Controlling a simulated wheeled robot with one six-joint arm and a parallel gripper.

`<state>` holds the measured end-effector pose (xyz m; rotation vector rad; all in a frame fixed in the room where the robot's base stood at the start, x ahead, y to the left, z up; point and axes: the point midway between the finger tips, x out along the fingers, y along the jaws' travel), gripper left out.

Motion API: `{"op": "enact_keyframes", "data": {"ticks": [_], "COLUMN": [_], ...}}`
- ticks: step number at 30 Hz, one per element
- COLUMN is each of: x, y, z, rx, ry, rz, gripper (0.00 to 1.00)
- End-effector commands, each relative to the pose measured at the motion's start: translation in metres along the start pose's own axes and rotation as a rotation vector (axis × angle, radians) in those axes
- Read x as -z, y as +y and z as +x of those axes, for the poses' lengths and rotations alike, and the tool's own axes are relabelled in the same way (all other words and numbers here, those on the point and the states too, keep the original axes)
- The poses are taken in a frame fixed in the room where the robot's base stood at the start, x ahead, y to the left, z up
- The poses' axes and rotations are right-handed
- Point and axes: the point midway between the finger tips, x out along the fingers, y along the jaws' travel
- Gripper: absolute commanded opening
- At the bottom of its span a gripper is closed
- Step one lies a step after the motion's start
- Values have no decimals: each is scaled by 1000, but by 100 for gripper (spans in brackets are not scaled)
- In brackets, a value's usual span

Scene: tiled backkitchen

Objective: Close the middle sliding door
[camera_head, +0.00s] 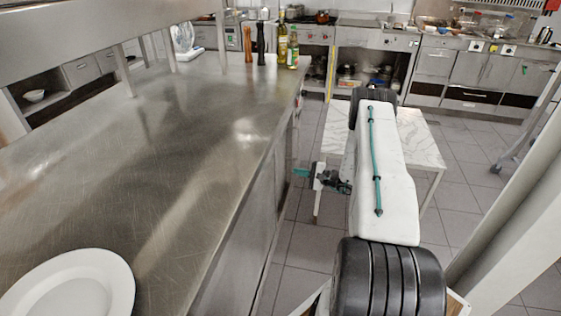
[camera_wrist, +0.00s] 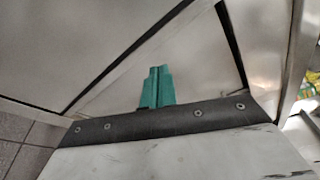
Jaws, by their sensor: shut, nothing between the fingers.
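The steel counter (camera_head: 190,130) has metal door panels (camera_head: 262,205) on its side, seen at a steep angle in the head view. In the wrist view, a grey panel (camera_wrist: 80,45) fills the left. A dark slanting gap parts it from a narrower panel (camera_wrist: 185,65), with a second dark gap to its right. I cannot tell which panel is the middle sliding door. My gripper (camera_head: 302,172) is beside the counter's side, pointing toward the panels. Its teal fingers (camera_wrist: 158,88) are together and empty, in front of the narrower panel; contact is unclear.
A marble-topped table (camera_head: 415,140) stands right behind my arm. A white plate (camera_head: 75,285), bottles (camera_head: 282,42) and mills (camera_head: 260,43) are on the counter. A pale post (camera_head: 520,225) rises at the right. Tiled floor (camera_head: 460,180) is open between table and back cabinets.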

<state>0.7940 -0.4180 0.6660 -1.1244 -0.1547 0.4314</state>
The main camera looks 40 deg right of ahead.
Motion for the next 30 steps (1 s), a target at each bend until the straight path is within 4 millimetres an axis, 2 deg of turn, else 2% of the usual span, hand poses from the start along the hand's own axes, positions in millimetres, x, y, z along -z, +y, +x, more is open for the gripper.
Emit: {"op": "enact_keyframes", "data": {"ticks": [1,3,9,14,27,29,30], "x": [10,18,19,20,24,24,17], "y": [-16,-32,-39,-40,-51,-51,-48], "z": [1,1,1,14,95,103,99], "rx": [48,96,121,118,117,118,117], "ry": [28,62,87,86,84,85,86], "rz": [-106,-240,-428,-447,-444,-443,-439], "gripper": [0,0,0,0,0,0,0]}}
